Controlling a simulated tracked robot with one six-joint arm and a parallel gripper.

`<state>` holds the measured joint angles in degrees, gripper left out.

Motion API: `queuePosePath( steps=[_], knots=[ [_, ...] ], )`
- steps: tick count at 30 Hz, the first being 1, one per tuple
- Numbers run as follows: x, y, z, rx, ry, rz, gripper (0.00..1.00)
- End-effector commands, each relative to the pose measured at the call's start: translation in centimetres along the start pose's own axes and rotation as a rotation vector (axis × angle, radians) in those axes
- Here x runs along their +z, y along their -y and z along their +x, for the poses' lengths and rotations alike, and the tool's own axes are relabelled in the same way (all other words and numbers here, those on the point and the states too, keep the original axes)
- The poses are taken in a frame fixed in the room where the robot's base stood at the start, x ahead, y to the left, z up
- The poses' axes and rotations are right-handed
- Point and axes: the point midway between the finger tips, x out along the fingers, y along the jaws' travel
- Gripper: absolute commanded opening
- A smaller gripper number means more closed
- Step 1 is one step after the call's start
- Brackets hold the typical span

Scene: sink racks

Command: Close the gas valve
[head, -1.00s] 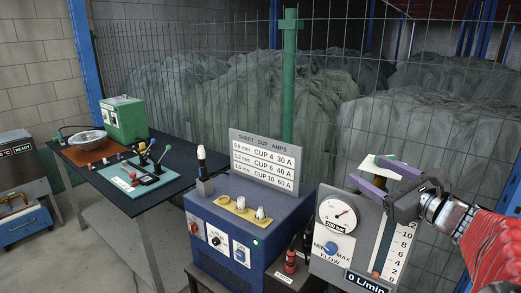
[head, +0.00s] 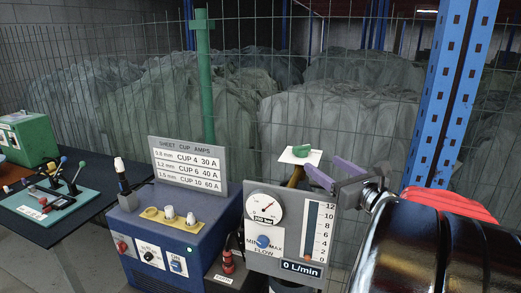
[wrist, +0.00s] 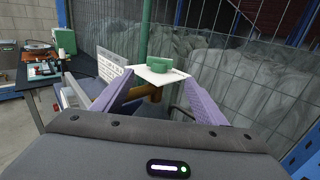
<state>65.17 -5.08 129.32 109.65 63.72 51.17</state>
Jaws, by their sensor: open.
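The gas valve has a green handle (head: 302,149) above a white plate (head: 290,156), on a brass-coloured stem behind the gauge panel. My gripper (head: 318,172) is open and empty, its purple fingers just right of and below the plate in the head view. In the wrist view the green handle (wrist: 172,62) and the plate (wrist: 158,75) show beyond and between the two fingertips (wrist: 163,88). The fingers look apart from the handle. The grey gauge panel (head: 285,190) has a round dial and a flow display that reads 0 L/min.
A blue power unit (head: 205,230) with a sheet-cup-amps sign (head: 187,165) stands left of the panel. A wire fence (head: 100,65) runs behind. A blue rack post (head: 450,90) rises at the right. A dark table (head: 80,205) with a teal board is at far left.

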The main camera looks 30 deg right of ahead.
Motion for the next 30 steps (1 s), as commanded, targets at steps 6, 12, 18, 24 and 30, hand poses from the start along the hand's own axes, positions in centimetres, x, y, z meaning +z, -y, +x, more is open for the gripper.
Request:
queuePosePath(
  steps=[6, 12, 18, 24, 30],
  knots=[
    [-0.1, -0.1, 3.0, 0.004, -0.001, 0.000, 0.66],
    [0.0, -0.2, 6.0, 0.005, 0.000, 0.000, 0.66],
    [-0.1, -0.2, 9.1, 0.006, -0.001, 0.000, 0.66],
    [0.0, -0.2, 11.5, 0.004, -0.001, -0.001, 0.66],
    [0.0, -0.2, 12.4, 0.004, 0.000, 0.000, 0.66]
  ],
)
